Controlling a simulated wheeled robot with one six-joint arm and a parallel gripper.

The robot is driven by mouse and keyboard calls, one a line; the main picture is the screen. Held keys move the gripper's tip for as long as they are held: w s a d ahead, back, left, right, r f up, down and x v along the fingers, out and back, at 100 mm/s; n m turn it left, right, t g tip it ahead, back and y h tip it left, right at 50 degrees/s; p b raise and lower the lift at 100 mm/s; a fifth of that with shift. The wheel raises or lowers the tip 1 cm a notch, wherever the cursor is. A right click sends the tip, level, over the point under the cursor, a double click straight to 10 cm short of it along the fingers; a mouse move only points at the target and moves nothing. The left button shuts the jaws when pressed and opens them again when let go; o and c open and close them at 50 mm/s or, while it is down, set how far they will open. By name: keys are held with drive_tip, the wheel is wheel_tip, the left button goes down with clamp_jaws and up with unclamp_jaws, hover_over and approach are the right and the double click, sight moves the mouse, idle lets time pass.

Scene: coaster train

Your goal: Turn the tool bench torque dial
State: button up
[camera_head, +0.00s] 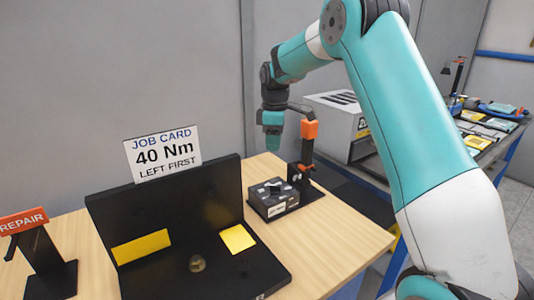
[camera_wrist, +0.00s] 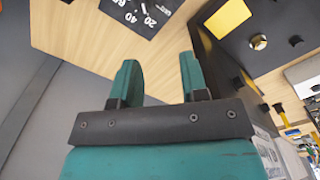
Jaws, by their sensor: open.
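The torque dial box (camera_head: 272,198) is a small dark box with a dial on top, on the wooden bench beside the black fixture. Part of its black face (camera_wrist: 138,14), with white numbers including 20 and 40, shows at the top edge of the wrist view. The dial's setting is cut off there and too small to read in the head view. My gripper (camera_head: 272,142) hangs above and behind the box, apart from it. In the wrist view its teal fingers (camera_wrist: 157,62) are open with nothing between them.
A black fixture (camera_head: 215,190) with yellow pads holds a job card (camera_head: 162,155) reading "40 Nm LEFT FIRST". A black stand with an orange part (camera_head: 308,130) rises close beside the dial box. A REPAIR sign (camera_head: 23,221) stands at left. Bare wood (camera_head: 340,240) lies front right.

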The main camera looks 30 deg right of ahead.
sight(275, 188)
drive_tip(key=f+p, duration=0.1)
drive_tip(key=f, duration=0.4)
drive_tip(key=w+d+f+p, duration=0.1)
drive_tip(key=f+p, duration=0.1)
drive_tip(key=f, duration=0.4)
drive_tip(key=w+d+f+p, duration=0.1)
drive_tip(key=f+p, duration=0.1)
drive_tip(key=f, duration=0.3)
drive_tip(key=shift+d+f, duration=0.2)
drive_tip(key=shift+f, duration=0.2)
drive_tip(key=shift+c, duration=0.2)
clamp_jaws()
